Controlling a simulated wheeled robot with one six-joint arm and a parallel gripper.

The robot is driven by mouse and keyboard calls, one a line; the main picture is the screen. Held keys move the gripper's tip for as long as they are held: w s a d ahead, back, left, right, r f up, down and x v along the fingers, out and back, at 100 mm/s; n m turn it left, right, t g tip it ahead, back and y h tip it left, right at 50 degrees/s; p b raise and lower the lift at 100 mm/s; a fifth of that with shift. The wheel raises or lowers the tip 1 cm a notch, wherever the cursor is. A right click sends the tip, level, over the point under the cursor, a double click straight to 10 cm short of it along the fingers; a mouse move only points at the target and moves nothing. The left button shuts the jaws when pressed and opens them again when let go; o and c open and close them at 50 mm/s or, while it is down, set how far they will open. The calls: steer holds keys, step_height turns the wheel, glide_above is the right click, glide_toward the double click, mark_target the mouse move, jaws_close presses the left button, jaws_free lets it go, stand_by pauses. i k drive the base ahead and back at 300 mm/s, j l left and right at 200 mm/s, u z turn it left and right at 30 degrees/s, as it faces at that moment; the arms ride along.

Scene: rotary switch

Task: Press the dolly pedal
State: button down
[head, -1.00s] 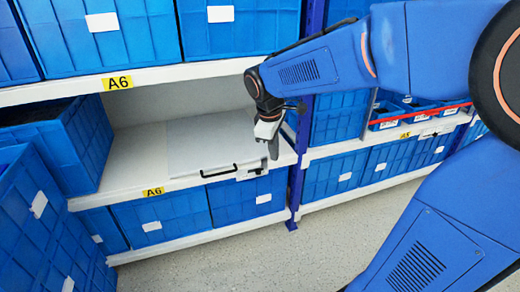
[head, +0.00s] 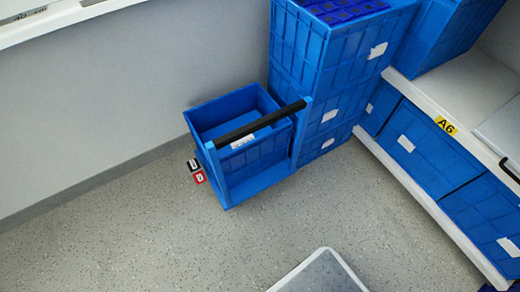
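A blue dolly (head: 246,182) stands on the floor by the grey wall, with a blue open crate (head: 221,110) on it and a black push bar (head: 262,124) on upright blue posts. At its lower left, near the floor, are two small pedals, a red one (head: 199,178) and a black one (head: 193,165), each with a white mark. The red one is nearer to me. My gripper and arm are not in the head view.
Stacked blue crates (head: 322,105) stand right of the dolly. A white shelf (head: 432,206) marked A6 with blue bins fills the right. A grey flat-topped object (head: 322,275) shows at the bottom edge. The speckled floor (head: 170,240) between is clear.

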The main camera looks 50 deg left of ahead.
mark_target(198, 174)
steer(key=u, duration=2.6)
